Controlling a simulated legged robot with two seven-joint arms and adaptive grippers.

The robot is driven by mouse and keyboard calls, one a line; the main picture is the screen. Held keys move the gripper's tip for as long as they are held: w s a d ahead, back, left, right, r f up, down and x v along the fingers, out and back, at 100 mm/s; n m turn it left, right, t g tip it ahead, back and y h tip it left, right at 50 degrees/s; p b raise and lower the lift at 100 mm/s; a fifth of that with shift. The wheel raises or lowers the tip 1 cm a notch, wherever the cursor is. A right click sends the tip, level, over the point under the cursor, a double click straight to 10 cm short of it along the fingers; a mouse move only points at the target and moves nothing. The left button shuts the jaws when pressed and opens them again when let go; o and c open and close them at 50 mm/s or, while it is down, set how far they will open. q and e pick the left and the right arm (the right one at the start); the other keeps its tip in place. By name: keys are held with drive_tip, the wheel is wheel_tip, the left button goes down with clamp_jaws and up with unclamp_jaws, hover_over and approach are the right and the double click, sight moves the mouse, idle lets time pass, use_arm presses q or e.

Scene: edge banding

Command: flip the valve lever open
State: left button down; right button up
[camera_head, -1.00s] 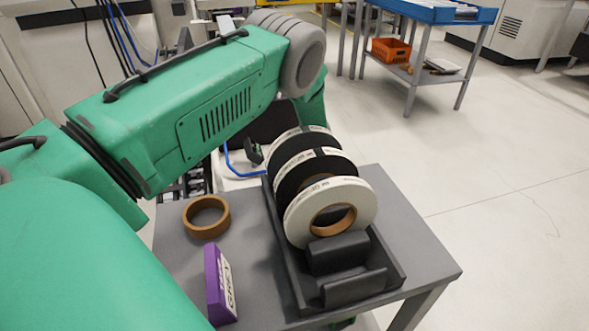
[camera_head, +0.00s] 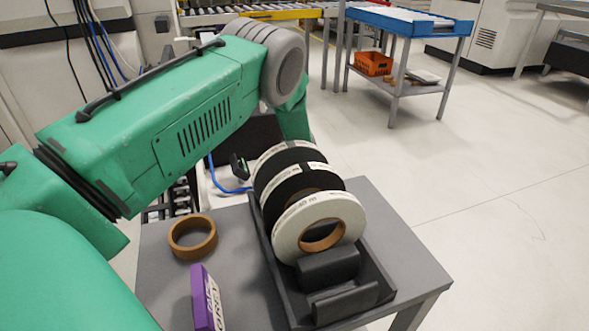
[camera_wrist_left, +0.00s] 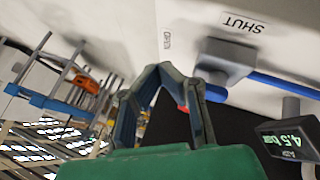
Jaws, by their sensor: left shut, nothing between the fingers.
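My left gripper (camera_wrist_left: 165,75) shows in the left wrist view with its grey fingers shut and nothing between them. In the head view the left arm reaches over the near table, and its gripper is hidden behind the arm and the tape rolls. In the wrist view a grey valve block (camera_wrist_left: 226,60) sits on a pale panel, right of the fingertips and apart from them. A blue pipe or hose (camera_wrist_left: 285,89) runs from it. The "SHUT" label (camera_wrist_left: 244,23) and a small "OPEN" label (camera_wrist_left: 167,40) are beside it. I cannot make out the lever clearly. A small red part shows by the right finger.
A pressure display reading 4.5 bar (camera_wrist_left: 287,140) is at the right of the wrist view. The near table (camera_head: 405,255) carries a black rack (camera_head: 375,290) of tape rolls (camera_head: 345,215), a brown ring (camera_head: 193,238) and a purple box (camera_head: 203,300). Floor is clear at right.

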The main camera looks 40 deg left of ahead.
use_arm(q)
drive_tip(key=v, duration=1)
drive_tip(key=shift+d, duration=0.2)
drive_tip(key=shift+s+r, duration=0.15)
drive_tip(key=shift+r, duration=0.05)
